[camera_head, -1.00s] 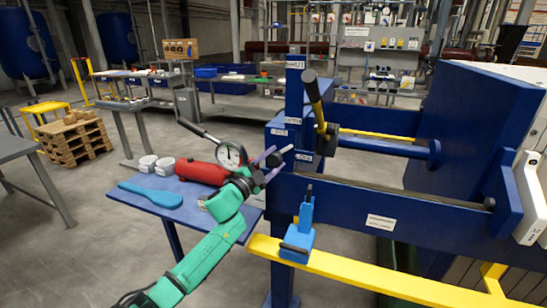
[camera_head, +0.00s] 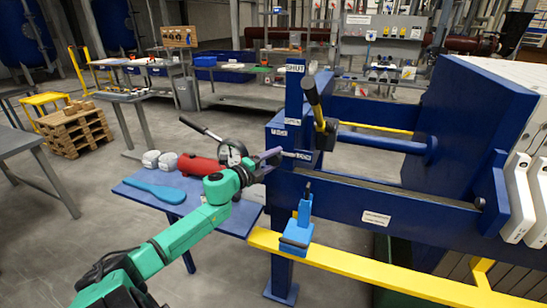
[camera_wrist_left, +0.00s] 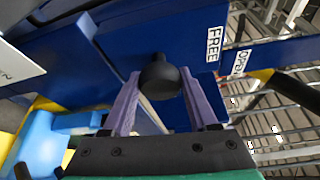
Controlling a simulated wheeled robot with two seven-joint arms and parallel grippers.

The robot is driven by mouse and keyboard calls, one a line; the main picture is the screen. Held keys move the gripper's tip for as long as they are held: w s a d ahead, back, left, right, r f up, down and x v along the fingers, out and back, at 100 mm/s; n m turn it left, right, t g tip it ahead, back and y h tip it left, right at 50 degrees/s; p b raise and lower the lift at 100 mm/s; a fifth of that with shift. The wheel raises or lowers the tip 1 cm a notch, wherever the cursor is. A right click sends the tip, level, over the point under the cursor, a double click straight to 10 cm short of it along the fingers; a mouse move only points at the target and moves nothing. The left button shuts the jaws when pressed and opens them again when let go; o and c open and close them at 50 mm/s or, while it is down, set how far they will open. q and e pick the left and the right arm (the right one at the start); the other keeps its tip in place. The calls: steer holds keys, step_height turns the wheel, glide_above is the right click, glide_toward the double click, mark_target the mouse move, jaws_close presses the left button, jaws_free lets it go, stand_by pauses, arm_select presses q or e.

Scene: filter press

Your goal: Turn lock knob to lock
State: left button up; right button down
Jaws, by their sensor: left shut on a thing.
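The lock knob is a round black ball (camera_wrist_left: 160,76) on the blue press frame. In the left wrist view it sits between the two purple fingers of my left gripper (camera_wrist_left: 157,88), which is shut on it. In the head view my left gripper (camera_head: 272,157) reaches the front post (camera_head: 294,95) of the press from the left, and its fingers hide most of the knob. A white FREE label (camera_wrist_left: 215,44) shows beside the knob in the wrist view. My right gripper is not in view.
A lever with a yellow-and-black handle (camera_head: 316,103) stands just right of the knob. A small blue clamp-like part (camera_head: 298,232) sits on the yellow rail (camera_head: 375,272) below. A blue side table (camera_head: 217,215) at left holds a red pump with gauge (camera_head: 198,164) and a blue tool (camera_head: 155,190).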

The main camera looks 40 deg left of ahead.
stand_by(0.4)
arm_select(q)
steer(key=o, duration=1.4)
steer(key=shift+c, duration=0.2)
steer(key=s, duration=1.4)
steer(key=shift+s+a+r+b, duration=0.25)
steer(key=shift+a+r+b, duration=0.05)
steer(key=shift+a+r, duration=0.15)
